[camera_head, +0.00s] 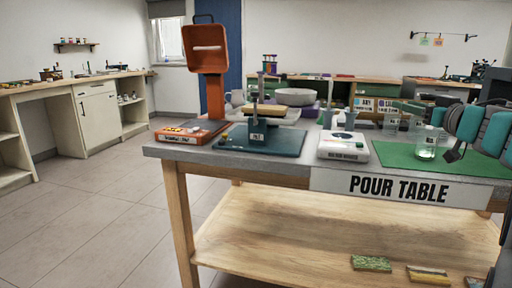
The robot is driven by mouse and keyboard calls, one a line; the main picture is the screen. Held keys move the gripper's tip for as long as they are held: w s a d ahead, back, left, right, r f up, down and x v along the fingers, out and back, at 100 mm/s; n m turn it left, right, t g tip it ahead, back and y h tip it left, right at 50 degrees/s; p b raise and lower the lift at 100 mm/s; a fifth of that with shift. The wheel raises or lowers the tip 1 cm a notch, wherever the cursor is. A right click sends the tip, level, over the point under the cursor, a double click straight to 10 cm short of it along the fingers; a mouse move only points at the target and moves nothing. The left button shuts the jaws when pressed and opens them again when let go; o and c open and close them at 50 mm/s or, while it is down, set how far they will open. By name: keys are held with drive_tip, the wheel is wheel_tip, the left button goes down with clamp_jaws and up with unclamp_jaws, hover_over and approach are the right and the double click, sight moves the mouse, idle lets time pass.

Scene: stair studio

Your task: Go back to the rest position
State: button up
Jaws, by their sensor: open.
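My gripper (428,130) is at the right of the view, over the right end of the pour table (240,165), with part of my teal and dark arm behind it. It is open. A clear glass beaker (426,152) with a little pale green content stands upright on the green mat (395,155), close by the fingers. I cannot tell whether the fingers touch it.
On the table stand a white hotplate-like device (343,147), a dark teal press-like device (262,142) and an orange stand (207,70). A lower wooden shelf (280,225) holds several small slabs. The floor (95,215) at left is clear.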

drive_tip(key=s+d+f+m+g+h, duration=0.35)
drive_tip(key=s+f+m+h, duration=0.25)
drive_tip(key=f+m+h, duration=0.4)
drive_tip(key=s+a+f+n+g, duration=0.1)
drive_tip(key=s+a+f+g, duration=0.25)
drive_tip(key=s+f, duration=0.35)
drive_tip(key=s+a+f+n+g, duration=0.1)
drive_tip(key=s+a+f+g, duration=0.3)
drive_tip(key=f, duration=0.5)
drive_tip(key=s+a+f+n+g+y, duration=0.1)
drive_tip(key=s+a+f, duration=0.3)
drive_tip(key=s, duration=0.5)
drive_tip(key=s+a+f+n+g+y, duration=0.2)
drive_tip(key=s+a+f+g, duration=0.2)
drive_tip(key=s+a, duration=0.4)
drive_tip(key=s+a+f+n+g+y, duration=0.2)
drive_tip(key=s+a, duration=0.4)
drive_tip(key=s, duration=0.3)
wheel_tip(320, 180, down, 2)
drive_tip(key=shift+s+a+f+g+y, duration=0.15)
drive_tip(key=shift+s+a+g+y, duration=0.2)
drive_tip(key=shift+g, duration=0.25)
